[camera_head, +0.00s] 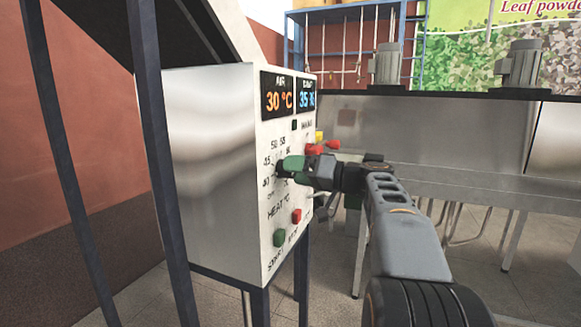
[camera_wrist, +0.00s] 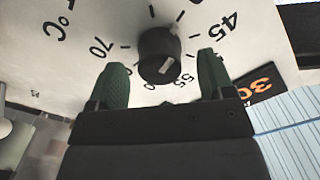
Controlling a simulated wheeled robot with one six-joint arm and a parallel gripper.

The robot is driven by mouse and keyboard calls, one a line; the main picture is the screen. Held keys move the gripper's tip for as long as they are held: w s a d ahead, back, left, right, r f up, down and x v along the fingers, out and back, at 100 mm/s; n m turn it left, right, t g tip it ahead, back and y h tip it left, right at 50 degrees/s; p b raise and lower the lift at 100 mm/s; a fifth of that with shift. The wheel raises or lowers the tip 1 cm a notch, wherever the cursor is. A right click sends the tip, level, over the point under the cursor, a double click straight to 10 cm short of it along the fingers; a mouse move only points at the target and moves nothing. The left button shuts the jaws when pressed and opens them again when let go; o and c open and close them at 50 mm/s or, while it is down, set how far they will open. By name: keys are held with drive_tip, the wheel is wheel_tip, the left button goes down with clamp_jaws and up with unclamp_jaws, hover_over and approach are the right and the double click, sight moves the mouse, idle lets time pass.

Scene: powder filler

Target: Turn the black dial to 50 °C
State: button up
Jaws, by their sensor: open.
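The black dial (camera_wrist: 158,55) is on the white panel, ringed by printed numbers. The wrist view shows it upside down, with 45 at upper right and 70 at left. A short white mark shows on the dial's lower face. I cannot tell its exact reading. My gripper (camera_wrist: 162,62) is open, its green fingers on either side of the dial, with a gap visible on each side. In the head view my gripper (camera_head: 287,166) reaches the panel from the right and hides most of the dial. The AIR display (camera_head: 278,98) reads 30 °C.
A second display (camera_head: 306,94) is beside the AIR one. Green (camera_head: 280,238) and red (camera_head: 296,216) buttons sit below the dial. A red and yellow switch (camera_head: 319,142) sticks out at the box's right edge. A steel machine stands behind.

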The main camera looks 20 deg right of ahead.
drive_tip(key=shift+x, duration=1.05)
drive_tip(key=c, duration=0.9)
